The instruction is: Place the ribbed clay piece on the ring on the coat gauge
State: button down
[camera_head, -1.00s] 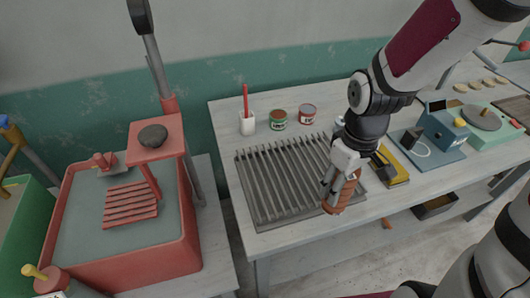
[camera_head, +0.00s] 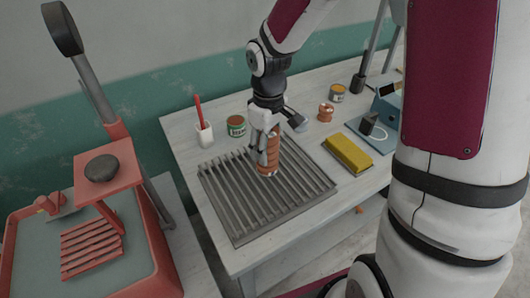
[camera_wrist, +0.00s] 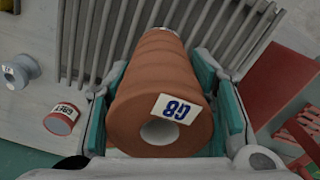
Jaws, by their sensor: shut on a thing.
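The ribbed clay piece (camera_head: 268,158) is a terracotta cylinder. It also fills the middle of the wrist view (camera_wrist: 150,85), with a hollow end and a white label with blue marking. My gripper (camera_head: 266,145) is shut on it, with a finger on each side. It holds the piece nearly upright over the slotted rack; I cannot tell whether the piece touches the rack. A blue device (camera_head: 388,104), which looks like the coat gauge, stands at the right back of the table, partly hidden by my arm. Its ring is not clear to see.
The grey slotted rack (camera_head: 228,205) lies under my gripper. A yellow block (camera_head: 348,153) lies right of it. A white cup (camera_head: 204,135), a can (camera_head: 236,126), a small copper-coloured piece (camera_head: 325,112) and another can (camera_head: 337,92) stand behind. A red tub (camera_head: 150,240) is at left.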

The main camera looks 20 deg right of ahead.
jog(key=shift+w+f, duration=0.3)
jog(key=shift+f, duration=0.6)
jog(key=shift+w+f, duration=0.25)
jog(key=shift+f, duration=0.65)
jog(key=shift+f, duration=0.1)
jog(key=c, duration=1.1)
grip_release()
jog(key=o, duration=0.4)
jog(key=shift+c, duration=0.2)
